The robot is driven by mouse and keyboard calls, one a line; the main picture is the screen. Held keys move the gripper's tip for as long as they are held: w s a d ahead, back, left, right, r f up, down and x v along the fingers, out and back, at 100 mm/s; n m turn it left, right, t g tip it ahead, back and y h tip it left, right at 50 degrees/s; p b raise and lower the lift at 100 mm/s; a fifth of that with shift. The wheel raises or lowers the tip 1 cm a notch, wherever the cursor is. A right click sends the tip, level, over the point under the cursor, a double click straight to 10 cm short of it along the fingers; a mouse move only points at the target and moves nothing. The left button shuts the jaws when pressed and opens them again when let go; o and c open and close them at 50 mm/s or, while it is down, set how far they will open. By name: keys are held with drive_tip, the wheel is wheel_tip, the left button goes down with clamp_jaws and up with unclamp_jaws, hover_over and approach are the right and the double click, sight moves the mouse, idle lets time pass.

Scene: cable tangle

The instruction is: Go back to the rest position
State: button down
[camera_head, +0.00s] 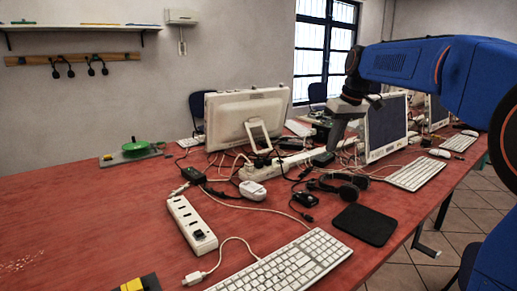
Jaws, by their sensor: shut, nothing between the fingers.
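My gripper (335,142) hangs from the blue arm in the right half of the view, fingers pointing down. It is shut and holds nothing. Its tips appear above the cables behind the black headphones (340,186), beside a small black box (322,159); whether they touch anything I cannot tell. White and black cables (236,160) lie tangled across the middle of the red table (100,215). A long white power strip (192,225) lies in front of them, and a white plug (194,278) on a cable lies near the front edge.
A white monitor (247,118) stands behind the cables, and another screen (386,128) stands right of my gripper. A white keyboard (290,265) and a black mouse pad (365,224) lie in front. A green round object (135,147) sits far left. The table's left part is mostly clear.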

drive_tip(key=s+d+f+m+t+h, duration=0.15)
drive_tip(key=s+f, duration=0.25)
drive_tip(key=s, duration=0.7)
drive_tip(key=s+d+f+m+y, duration=0.1)
drive_tip(key=s+d+f, duration=0.15)
drive_tip(key=s, duration=0.85)
drive_tip(key=s+d+f+m+h, duration=0.1)
drive_tip(key=s+f+m, duration=0.1)
drive_tip(key=s+f, duration=1.3)
drive_tip(key=shift+s+d+m+t, duration=0.2)
drive_tip(key=shift+s+m+t, duration=0.15)
drive_tip(key=shift+s, duration=0.4)
drive_tip(key=shift+h, duration=0.25)
